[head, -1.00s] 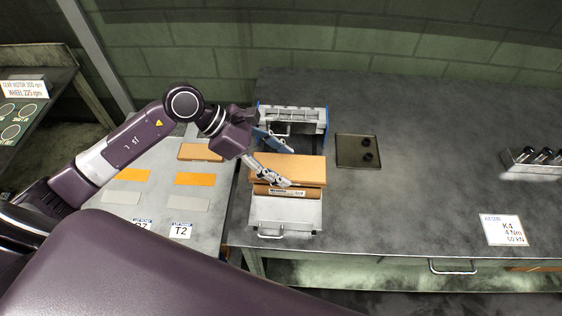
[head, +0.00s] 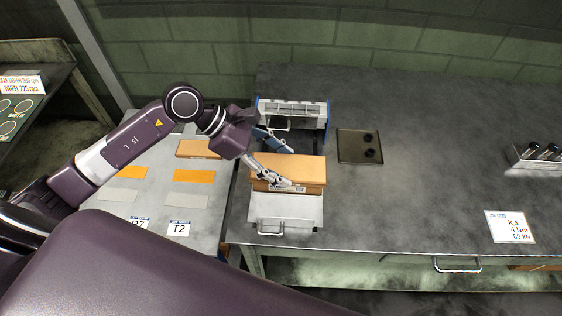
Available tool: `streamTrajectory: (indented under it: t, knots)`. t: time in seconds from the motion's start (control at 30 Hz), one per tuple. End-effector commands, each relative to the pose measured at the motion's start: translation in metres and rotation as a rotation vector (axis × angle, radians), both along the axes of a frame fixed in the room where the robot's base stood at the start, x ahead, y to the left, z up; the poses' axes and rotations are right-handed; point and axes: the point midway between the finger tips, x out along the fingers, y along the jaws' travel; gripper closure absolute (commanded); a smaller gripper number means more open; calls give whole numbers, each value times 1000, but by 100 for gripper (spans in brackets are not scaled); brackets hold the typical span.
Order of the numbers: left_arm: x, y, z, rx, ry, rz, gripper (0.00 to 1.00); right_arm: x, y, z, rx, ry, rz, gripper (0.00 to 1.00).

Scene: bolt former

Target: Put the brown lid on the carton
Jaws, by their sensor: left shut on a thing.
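The brown lid (head: 307,168) is a flat tan-brown piece lying level over the carton (head: 262,186) near the left end of the grey bench. Only a narrow front strip of the carton with a printed label shows under the lid. The lid looks to be down on the carton, but I cannot tell whether it is fully seated. My left gripper (head: 290,167) is shut on the lid, with one finger at its back edge and one at its front edge. My right gripper is not in view.
A grey open drawer-like tray (head: 262,206) with a handle lies under and before the carton. A grey unit (head: 293,109) stands behind. A dark tray (head: 352,155) with two black knobs is to the right. Another brown piece (head: 193,149) and coloured cards lie on the left table.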

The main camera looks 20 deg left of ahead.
Motion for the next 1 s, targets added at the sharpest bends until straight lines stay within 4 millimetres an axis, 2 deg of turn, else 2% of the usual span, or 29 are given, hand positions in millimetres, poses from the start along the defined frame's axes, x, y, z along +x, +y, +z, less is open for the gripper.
streamTrajectory:
  t: [0.4,0.43,0.6,1.0]
  knots:
    - [0,0,-4,0,0,0,58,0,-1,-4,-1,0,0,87]
    - [0,0,-4,0,0,0,44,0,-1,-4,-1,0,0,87]
    - [0,0,-4,0,0,0,25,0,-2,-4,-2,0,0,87]
    - [-1,6,1,2,0,1,24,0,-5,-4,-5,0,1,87]
